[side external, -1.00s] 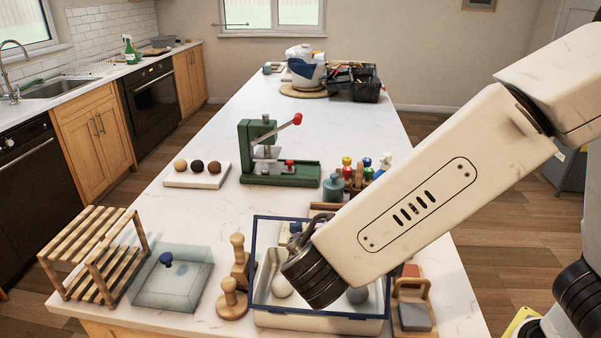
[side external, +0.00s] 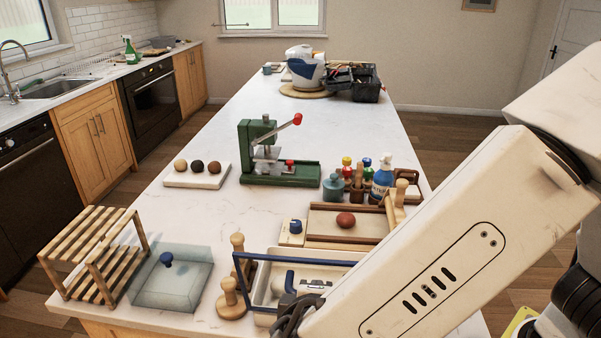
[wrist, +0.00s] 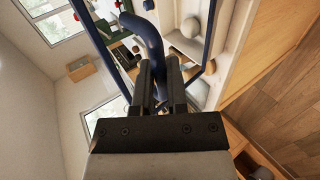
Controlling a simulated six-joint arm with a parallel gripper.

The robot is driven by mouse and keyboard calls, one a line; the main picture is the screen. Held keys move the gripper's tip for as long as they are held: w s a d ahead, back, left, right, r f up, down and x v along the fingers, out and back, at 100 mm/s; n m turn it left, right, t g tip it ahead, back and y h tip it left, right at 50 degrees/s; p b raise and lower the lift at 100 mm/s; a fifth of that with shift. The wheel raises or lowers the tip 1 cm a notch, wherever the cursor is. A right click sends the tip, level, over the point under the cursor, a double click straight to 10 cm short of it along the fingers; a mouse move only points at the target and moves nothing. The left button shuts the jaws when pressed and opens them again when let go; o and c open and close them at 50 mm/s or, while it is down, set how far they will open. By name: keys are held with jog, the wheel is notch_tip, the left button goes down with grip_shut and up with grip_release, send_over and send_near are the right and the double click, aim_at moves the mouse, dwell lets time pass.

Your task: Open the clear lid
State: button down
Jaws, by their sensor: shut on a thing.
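The clear lid, with a dark blue frame (side external: 300,259), stands raised on the near side of a pale open box (side external: 268,292). It is steeply tilted, with its upper edge toward the camera. My gripper (wrist: 161,98) is shut on the lid's blue curved handle (wrist: 152,38), which runs between the fingers in the wrist view. In the side view my arm hides the right part of the lid and box. A pale ball (wrist: 187,45) shows beyond the frame in the wrist view.
Left of the box are wooden stamps (side external: 230,300), a glassy cover with a blue knob (side external: 172,280) and a slatted wooden rack (side external: 95,255). Behind it are a tray with a reddish ball (side external: 346,220), bottles (side external: 382,178) and a green press (side external: 275,160).

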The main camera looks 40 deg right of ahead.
jog(key=shift+s+d+f, duration=0.1)
jog(key=shift+d+f, duration=0.1)
jog(key=shift+f, duration=0.1)
jog(key=c, duration=0.6)
grip_release()
jog(key=shift+c, duration=0.2)
jog(key=shift+a+r, duration=0.1)
jog(key=shift+r, duration=0.1)
